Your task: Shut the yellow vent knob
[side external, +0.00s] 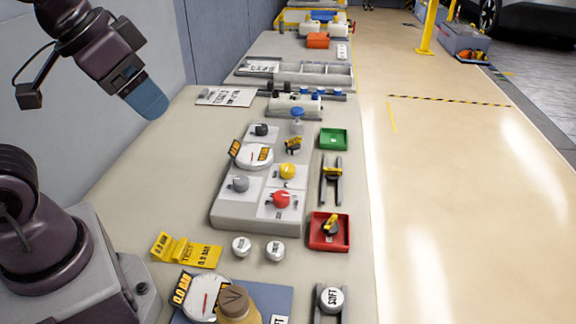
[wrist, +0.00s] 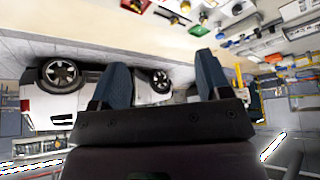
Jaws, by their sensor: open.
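The yellow vent knob (side external: 288,171) sits on the grey control panel (side external: 228,216), on a white plate with a red knob (side external: 281,200) in front of it. A grey knob (side external: 239,184) is to its left and a black knob (side external: 261,130) is farther back. A round gauge (side external: 254,155) lies between them. My gripper (side external: 150,104) is raised at the upper left, well away from the panel, and holds nothing. In the wrist view my gripper (wrist: 163,85) shows two blue fingers spread apart.
A green tray (side external: 333,139) and a red tray (side external: 313,236) stand right of the panel. White caps (side external: 241,246), a yellow sign (side external: 185,250) and a brown-capped bottle (side external: 238,304) are in front. The bench left of the panel is clear.

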